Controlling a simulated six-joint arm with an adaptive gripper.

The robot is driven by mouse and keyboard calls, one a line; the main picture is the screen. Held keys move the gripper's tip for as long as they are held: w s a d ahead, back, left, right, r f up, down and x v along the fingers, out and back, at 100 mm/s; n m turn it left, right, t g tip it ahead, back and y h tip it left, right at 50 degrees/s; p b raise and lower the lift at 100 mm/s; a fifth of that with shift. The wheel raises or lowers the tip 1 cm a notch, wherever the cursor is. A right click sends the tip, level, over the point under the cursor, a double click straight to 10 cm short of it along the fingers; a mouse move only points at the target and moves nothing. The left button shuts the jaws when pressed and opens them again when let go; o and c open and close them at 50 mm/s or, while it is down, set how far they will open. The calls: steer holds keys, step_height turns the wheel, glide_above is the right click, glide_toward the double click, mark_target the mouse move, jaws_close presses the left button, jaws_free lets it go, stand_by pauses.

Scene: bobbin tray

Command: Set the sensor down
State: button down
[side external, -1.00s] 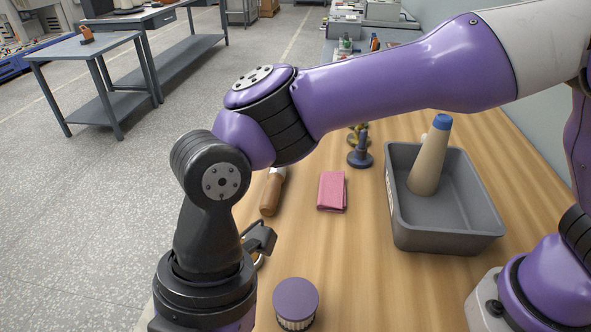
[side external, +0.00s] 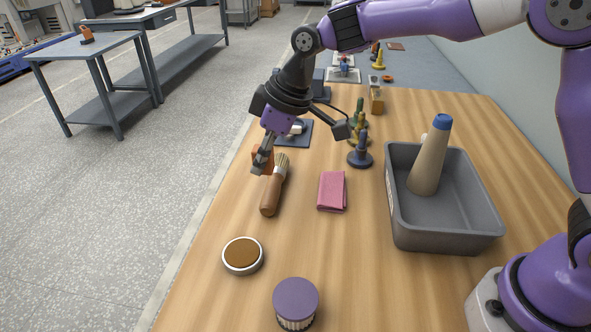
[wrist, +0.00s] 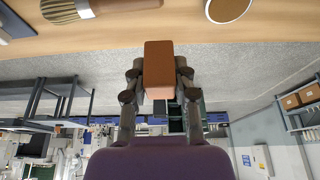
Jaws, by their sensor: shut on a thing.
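My gripper (side external: 261,163) is shut on a small orange-brown block, which I take to be the sensor (side external: 266,154). In the wrist view the block (wrist: 159,66) sits between the two dark fingers, with its far end sticking out past them. In the side view the fingers partly hide it. My gripper is tilted and is near the table's left edge, by the bristle end of a wooden-handled brush (side external: 270,193). The block looks held above the table, but its exact height is hard to tell.
Bare wood (side external: 375,270) lies between jar and bin.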

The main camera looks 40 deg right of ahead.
steer(key=w+d+m+t+h, duration=0.1)
steer(key=w+d+m, duration=0.3)
steer(key=d, duration=0.5)
glide_above(312, 156)
steer(key=s, duration=0.2)
steer(key=f, duration=0.6)
steer(key=shift+w+d+f, duration=0.2)
steer(key=shift+w+f, duration=0.05)
steer(key=shift+f, duration=0.1)
steer(key=shift+d+f, duration=0.1)
steer(key=shift+f, duration=2)
steer(key=c, duration=0.7)
jaws_free()
steer(key=shift+f, duration=0.1)
steer(key=shift+o, duration=0.2)
